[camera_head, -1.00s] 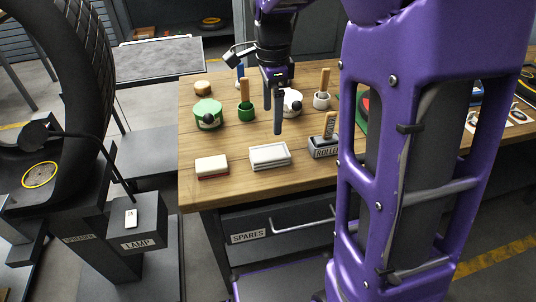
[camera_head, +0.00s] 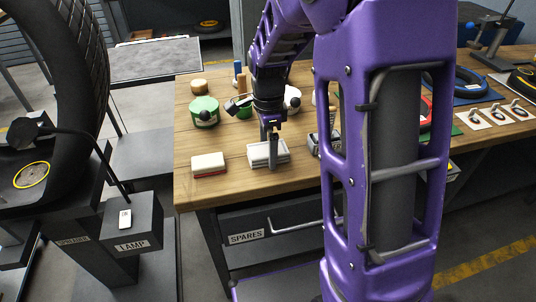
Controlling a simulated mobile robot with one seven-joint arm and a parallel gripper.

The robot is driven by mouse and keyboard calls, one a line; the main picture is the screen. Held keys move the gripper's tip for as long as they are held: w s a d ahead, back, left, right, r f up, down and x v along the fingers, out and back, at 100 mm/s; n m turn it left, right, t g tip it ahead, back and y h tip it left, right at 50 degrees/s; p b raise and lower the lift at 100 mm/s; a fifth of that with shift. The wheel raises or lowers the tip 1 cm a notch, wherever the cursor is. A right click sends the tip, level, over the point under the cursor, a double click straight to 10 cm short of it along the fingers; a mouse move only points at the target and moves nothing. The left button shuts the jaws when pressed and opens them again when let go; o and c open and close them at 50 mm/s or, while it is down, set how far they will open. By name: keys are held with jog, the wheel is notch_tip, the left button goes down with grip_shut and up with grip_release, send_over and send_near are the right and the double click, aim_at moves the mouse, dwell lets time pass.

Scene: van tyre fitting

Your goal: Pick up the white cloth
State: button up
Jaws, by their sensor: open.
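The white cloth (camera_head: 262,160) lies folded in a flat stack on the wooden workbench near its front edge. My gripper (camera_head: 271,155) points down in front of the right part of the cloth in this view, its fingers covering a strip of it. The gripper is open with nothing visibly between the fingers. I cannot tell whether the fingertips touch the cloth.
A red and white block (camera_head: 208,165) sits left of the cloth. A grey roller holder (camera_head: 318,146) stands close on the right, partly hidden by my arm. A green tin (camera_head: 204,110) stands behind. The bench (camera_head: 222,190) is bare in front.

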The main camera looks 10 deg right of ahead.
jog(key=shift+c, duration=0.3)
jog(key=c, duration=1.2)
jog(key=shift+r, duration=0.15)
notch_tip(320, 180, up, 10)
jog(key=p, duration=0.2)
jog(key=o, duration=0.6)
jog(key=c, duration=0.5)
jog(key=shift+f, duration=0.2)
